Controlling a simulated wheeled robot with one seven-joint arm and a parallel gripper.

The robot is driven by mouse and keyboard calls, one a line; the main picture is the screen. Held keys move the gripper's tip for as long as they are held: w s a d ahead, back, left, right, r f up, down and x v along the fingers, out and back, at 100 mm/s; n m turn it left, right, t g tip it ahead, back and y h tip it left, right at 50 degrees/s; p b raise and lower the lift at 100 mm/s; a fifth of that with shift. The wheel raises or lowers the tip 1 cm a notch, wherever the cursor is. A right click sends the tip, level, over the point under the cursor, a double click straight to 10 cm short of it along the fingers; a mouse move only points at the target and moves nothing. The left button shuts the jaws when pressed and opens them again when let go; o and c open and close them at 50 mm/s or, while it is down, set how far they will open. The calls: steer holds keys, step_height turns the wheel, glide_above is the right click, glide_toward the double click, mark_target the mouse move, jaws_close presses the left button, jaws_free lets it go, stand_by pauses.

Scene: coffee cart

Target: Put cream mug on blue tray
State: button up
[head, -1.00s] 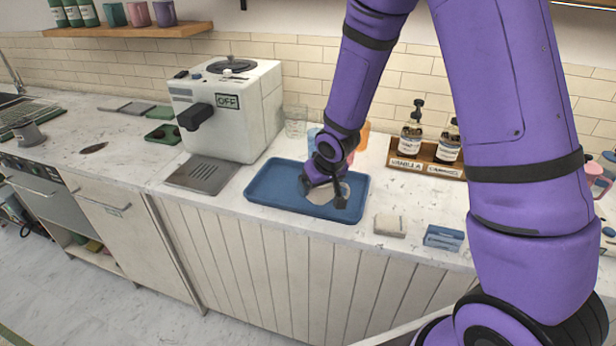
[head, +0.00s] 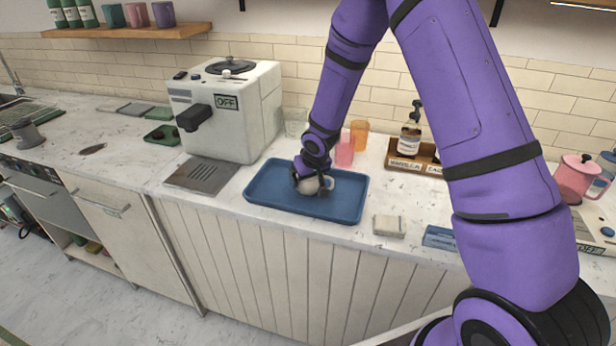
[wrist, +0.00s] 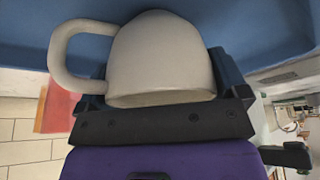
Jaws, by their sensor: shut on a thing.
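The cream mug (wrist: 160,62) fills the middle of the wrist view, its handle to the left. My gripper (wrist: 160,92) is shut on it, with its black fingers at the mug's sides. In the head view my gripper (head: 312,186) is over the blue tray (head: 262,190), and the mug (head: 325,186) shows only in part there. The tray also shows behind the mug in the wrist view (wrist: 270,40). I cannot tell whether the mug touches the tray surface.
A white coffee machine (head: 240,120) stands left of the tray. A clear glass (head: 295,122), a pink cup (head: 345,150) and an orange cup (head: 359,134) stand behind it. A cream block (head: 389,226) lies to the right.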

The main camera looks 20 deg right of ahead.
steer(key=o, duration=0.9)
steer(key=shift+f, duration=0.1)
steer(key=v, duration=1.2)
steer(key=shift+d+r, duration=0.1)
steer(key=shift+r, duration=0.15)
steer(key=s+d+r+m+h, duration=0.1)
steer(key=s+d+r, duration=0.1)
steer(key=s+r, duration=0.5)
steer(key=s+d+r+h, duration=0.1)
steer(key=s+d+r, duration=0.2)
steer(key=s+r, duration=0.5)
steer(key=shift+m+t+y, duration=0.4)
steer(key=shift+y, duration=0.3)
steer(key=s+r, duration=0.3)
steer(key=s, duration=0.3)
steer(key=s+d+r, duration=0.1)
steer(key=s+r, duration=0.2)
steer(key=s, duration=0.3)
steer(key=s+r, duration=0.3)
steer(key=s, duration=0.3)
steer(key=shift+s+d, duration=0.15)
steer(key=shift+s, duration=0.05)
